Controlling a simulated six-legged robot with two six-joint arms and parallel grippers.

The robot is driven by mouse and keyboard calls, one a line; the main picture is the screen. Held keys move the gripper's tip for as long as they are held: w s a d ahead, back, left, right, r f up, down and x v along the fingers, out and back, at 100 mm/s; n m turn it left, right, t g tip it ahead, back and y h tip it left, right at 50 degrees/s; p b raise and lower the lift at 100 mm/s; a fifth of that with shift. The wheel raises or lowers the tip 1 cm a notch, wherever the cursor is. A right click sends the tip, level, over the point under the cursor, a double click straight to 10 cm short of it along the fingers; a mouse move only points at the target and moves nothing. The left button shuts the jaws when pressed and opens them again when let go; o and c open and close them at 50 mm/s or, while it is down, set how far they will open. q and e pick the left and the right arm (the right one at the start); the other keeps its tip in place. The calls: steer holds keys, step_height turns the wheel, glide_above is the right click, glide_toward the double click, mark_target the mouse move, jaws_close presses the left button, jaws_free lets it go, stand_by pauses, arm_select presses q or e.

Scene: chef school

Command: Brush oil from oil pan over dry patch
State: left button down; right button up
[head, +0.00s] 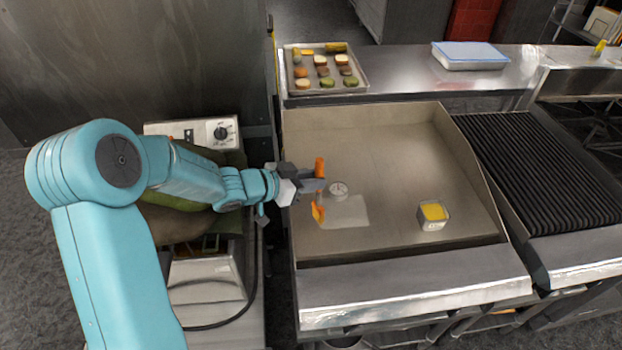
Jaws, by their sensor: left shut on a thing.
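My left gripper (311,186) is shut on a brush with an orange handle (320,167), held roughly upright over the left part of the griddle. The brush's yellow-orange head (318,212) points down at the left edge of the dry patch, a paler rectangle (347,212) on the griddle plate (390,150). I cannot tell whether the head touches the surface. The oil pan (432,223), a small light container with yellow oil inside, stands on the griddle to the right of the patch. My right gripper is not in view.
Raised walls (468,165) bound the griddle. A ribbed grill (540,170) is at right. A tray of small pastries (292,88) and a blue-lidded container (470,54) stand on the back shelf. The plate's middle is clear.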

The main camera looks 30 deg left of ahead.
arm_select(q)
steer(key=shift+s+a, duration=0.1)
steer(key=shift+f, duration=0.2)
steer(key=shift+f+b, duration=0.85)
steer(key=shift+r, duration=0.1)
steer(key=shift+w+d+r+b, duration=0.1)
steer(key=shift+w+d+b, duration=0.05)
steer(key=shift+w+d, duration=0.55)
steer(key=shift+w+d+b, duration=0.15)
steer(key=shift+w+d, duration=0.35)
steer(key=shift+d, duration=0.35)
